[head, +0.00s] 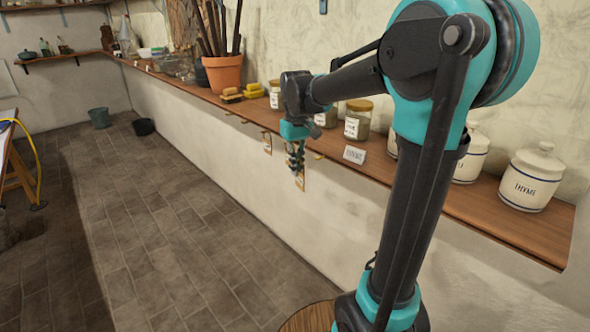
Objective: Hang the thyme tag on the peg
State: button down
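My gripper (297,171) points down in front of the wall just below the wooden ledge, small and dark in the head view. A tan tag (301,184) shows at and behind its fingers, mostly covered. I cannot tell whether the fingers hold it or it hangs on the wall, and its writing is unreadable. Another tan tag (267,142) hangs on the wall to the left. A small peg (318,156) sticks out under the ledge edge, right of my gripper; another peg (245,121) is farther left with nothing visible on it.
The wooden ledge (500,222) carries a white jar marked THYME (530,182), a small white card (354,155), glass jars (358,122), yellow sponges (253,91) and a terracotta pot (223,74).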

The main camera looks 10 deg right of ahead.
jog(key=shift+w+d+f, duration=0.1)
jog(key=shift+w+d, duration=0.45)
jog(key=shift+d, duration=0.2)
jog(key=shift+w+d+f, duration=0.1)
jog(key=shift+w+d, duration=0.45)
jog(key=shift+d, duration=0.2)
jog(key=shift+w+d, duration=0.55)
jog(key=shift+d, duration=0.2)
jog(key=shift+w+d+f, duration=0.1)
jog(key=shift+w+d, duration=0.1)
jog(key=shift+d, duration=0.1)
jog(key=shift+w+d, duration=0.4)
jog(key=shift+d, duration=0.15)
